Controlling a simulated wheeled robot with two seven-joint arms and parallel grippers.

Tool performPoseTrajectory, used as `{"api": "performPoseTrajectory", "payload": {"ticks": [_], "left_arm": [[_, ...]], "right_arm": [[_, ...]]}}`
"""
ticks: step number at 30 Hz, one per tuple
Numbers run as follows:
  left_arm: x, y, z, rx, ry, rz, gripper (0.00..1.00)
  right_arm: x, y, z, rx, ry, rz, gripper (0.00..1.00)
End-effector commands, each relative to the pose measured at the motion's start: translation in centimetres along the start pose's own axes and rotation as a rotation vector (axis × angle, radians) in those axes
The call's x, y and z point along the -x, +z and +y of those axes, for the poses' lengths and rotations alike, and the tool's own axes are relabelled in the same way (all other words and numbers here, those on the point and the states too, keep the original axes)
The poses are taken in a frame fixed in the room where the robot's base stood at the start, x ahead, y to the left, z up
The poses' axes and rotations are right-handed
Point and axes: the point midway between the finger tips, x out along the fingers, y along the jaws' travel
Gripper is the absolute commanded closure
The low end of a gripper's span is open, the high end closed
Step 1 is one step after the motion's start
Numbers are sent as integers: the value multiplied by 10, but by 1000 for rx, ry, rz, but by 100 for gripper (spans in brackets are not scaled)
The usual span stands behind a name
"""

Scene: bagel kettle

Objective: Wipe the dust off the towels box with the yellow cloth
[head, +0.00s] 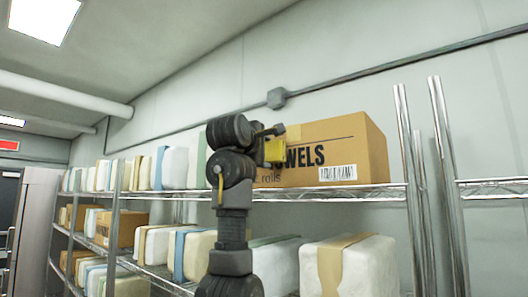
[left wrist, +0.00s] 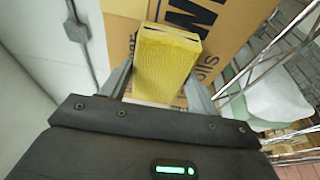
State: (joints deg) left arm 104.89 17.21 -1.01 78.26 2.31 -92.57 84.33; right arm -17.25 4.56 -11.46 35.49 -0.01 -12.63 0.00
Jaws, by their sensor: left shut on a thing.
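The towels box (head: 355,148) is a brown cardboard box with black "WELS" lettering and a barcode label. It stands on the top shelf of the metal rack, and its left part is hidden behind my arm. My left gripper (head: 268,148) is raised in front of the box and shut on the yellow cloth (head: 275,150). In the left wrist view the cloth (left wrist: 165,55) is a folded yellow block between the two fingers, in front of the box's printed face (left wrist: 225,22). I cannot tell whether the cloth touches the box. I cannot make out dust on the box.
Wrapped white bundles (head: 172,168) stand left of the box on the top shelf. More bundles with coloured bands (head: 350,265) fill the shelf below. Chrome rack posts (head: 410,170) rise just right of the box. A grey conduit (head: 400,75) runs along the wall behind.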

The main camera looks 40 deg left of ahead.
Motion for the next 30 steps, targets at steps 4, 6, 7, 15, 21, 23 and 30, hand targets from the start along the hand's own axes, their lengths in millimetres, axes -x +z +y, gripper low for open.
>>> {"api": "performPoseTrajectory", "payload": {"ticks": [4,6,7,15,21,23,30], "left_arm": [[-3,1,0,0,-1,0,57],[-4,1,0,0,0,-1,57],[-5,2,0,0,0,-1,57],[-10,3,0,0,0,0,57],[-14,4,0,0,0,0,57],[-14,4,0,0,1,0,57],[-8,19,-1,-2,1,0,57]], "right_arm": [[0,-1,0,0,0,1,64],[0,-1,0,0,0,2,64],[0,-1,0,0,0,2,64],[0,-2,0,0,0,3,64],[0,-2,0,0,0,3,64],[0,-2,0,0,0,3,64],[-4,-1,0,0,0,3,64]]}}
